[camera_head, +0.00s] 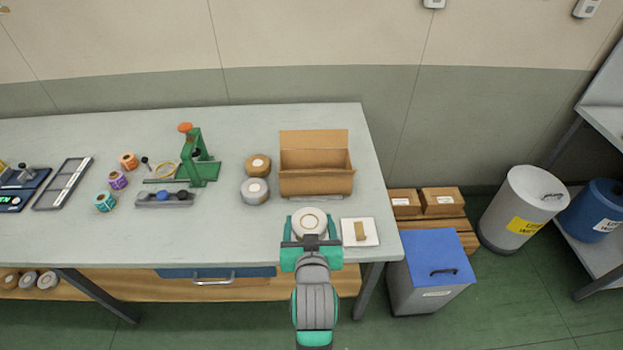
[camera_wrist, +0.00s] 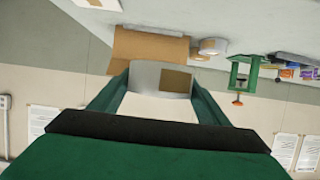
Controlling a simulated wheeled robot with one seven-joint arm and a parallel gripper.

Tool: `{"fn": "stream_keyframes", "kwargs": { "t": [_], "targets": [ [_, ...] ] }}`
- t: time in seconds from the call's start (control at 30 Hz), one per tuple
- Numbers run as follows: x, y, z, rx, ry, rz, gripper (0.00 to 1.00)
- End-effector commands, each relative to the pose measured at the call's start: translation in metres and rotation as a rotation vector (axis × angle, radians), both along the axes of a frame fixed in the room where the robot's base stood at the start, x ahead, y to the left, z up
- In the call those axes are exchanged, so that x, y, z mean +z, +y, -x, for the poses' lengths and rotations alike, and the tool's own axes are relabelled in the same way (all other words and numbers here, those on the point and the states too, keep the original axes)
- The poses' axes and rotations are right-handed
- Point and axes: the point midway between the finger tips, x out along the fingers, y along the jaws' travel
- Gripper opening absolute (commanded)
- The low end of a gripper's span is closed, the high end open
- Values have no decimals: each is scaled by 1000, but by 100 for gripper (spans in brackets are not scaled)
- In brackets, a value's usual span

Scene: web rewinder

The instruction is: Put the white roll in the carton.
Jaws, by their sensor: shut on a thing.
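The white roll (camera_head: 309,224) is between the fingers of my gripper (camera_head: 310,238), near the front edge of the bench. My gripper is shut on it. In the wrist view the roll (camera_wrist: 148,76) fills the space between the two green fingers (camera_wrist: 158,88), with a brown patch on its side. The open brown carton (camera_head: 317,186) stands on the bench just beyond the roll, its back flap raised. The carton also shows past the roll in the wrist view (camera_wrist: 135,46). I cannot tell whether the roll touches the bench.
A brown roll (camera_head: 258,166) and a grey roll (camera_head: 255,191) stand left of the carton. A white pad (camera_head: 360,232) with a tan block lies right of my gripper. A green press (camera_head: 199,160) and small coloured spools are further left. A blue-lidded bin (camera_head: 437,256) stands right of the bench.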

Motion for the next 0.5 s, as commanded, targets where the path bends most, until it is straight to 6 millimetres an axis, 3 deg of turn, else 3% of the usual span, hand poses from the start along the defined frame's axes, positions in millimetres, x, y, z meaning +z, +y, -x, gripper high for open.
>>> {"fn": "stream_keyframes", "kwargs": {
  "t": [0.17,0.5],
  "targets": [
    [-7,1,-15,0,1,-1,42],
    [-37,4,-86,-3,-1,0,42]
  ]
}}
